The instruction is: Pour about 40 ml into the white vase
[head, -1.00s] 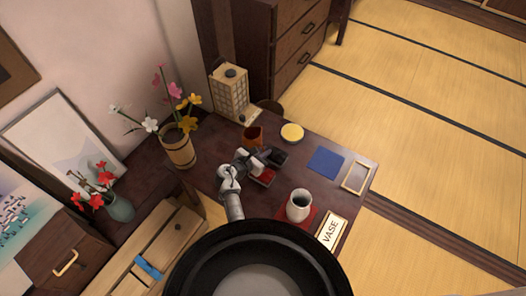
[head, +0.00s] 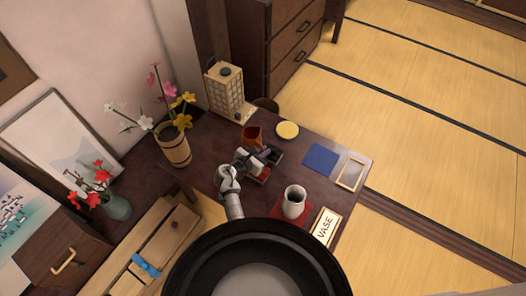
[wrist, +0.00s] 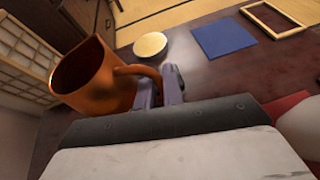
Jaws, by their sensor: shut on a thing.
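An orange-brown jug (head: 251,137) is near the back of the dark table; it also shows in the wrist view (wrist: 88,80), with its open mouth up and its handle toward me. My gripper (wrist: 170,85) is shut on the jug's handle. In the head view my gripper (head: 268,154) is just in front of the jug and partly hides it. I cannot tell whether the jug touches the table. The white vase (head: 294,203) stands upright on a red mat (head: 277,212), in front of and right of the jug. The wrist view shows only a pale piece of it at the right edge.
A yellow round dish (head: 287,130) is right of the jug. A paper lantern (head: 226,88) stands behind it. A flower bucket (head: 174,148) is to the left. A blue cloth (head: 320,160), a wooden frame (head: 351,173) and a VASE sign (head: 325,226) lie on the right.

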